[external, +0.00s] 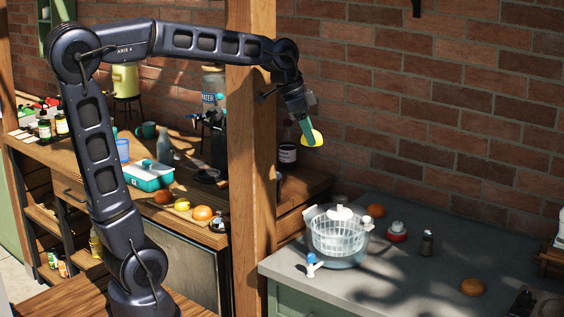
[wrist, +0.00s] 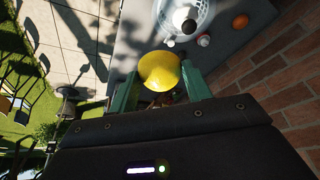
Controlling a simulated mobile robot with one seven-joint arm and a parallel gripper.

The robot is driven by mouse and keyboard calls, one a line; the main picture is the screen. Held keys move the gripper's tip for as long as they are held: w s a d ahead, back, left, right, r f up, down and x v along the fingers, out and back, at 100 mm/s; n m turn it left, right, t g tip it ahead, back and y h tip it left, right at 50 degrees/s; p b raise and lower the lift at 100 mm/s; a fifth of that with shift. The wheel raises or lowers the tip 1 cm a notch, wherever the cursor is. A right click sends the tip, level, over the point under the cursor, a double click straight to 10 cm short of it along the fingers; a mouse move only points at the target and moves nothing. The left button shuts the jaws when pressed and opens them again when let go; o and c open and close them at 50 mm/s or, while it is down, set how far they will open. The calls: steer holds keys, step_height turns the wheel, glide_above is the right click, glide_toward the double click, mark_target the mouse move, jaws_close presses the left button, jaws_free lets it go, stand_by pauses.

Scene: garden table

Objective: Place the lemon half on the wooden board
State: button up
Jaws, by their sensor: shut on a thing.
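My gripper (external: 307,131) is shut on the yellow lemon half (external: 313,138) and holds it high in the air, in front of the brick wall. In the wrist view the lemon half (wrist: 160,71) sits between the two green fingers of my gripper (wrist: 160,88). Its rounded yellow side faces up in that picture.
A salad spinner (external: 340,234) stands on the grey counter (external: 410,270), with an orange (external: 375,210), a red-and-white item (external: 397,232), a small shaker (external: 427,243) and a bun-like item (external: 473,287). A wooden post (external: 250,170) stands left of my gripper. A teal box (external: 148,175) is on the wooden table.

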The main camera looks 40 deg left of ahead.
steer(key=s+a+r, duration=0.2)
steer(key=s+a, duration=0.2)
steer(key=a, duration=0.3)
steer(key=s+a+r, duration=0.2)
steer(key=s+a, duration=0.2)
steer(key=a, duration=0.4)
steer(key=n+t+y, duration=0.1)
steer(key=n+y, duration=0.4)
steer(key=n, duration=1)
glide_above(192, 194)
steer(key=s, duration=0.2)
step_height(192, 194, down, 20)
steer(key=shift+t, duration=0.3)
steer(key=f, duration=1.8)
steer(key=shift+w+d+f, duration=0.3)
steer(key=shift+d+f, duration=0.1)
steer(key=o, duration=0.5)
steer(key=shift+f, duration=0.1)
steer(key=o, duration=0.5)
steer(key=shift+c, duration=0.2)
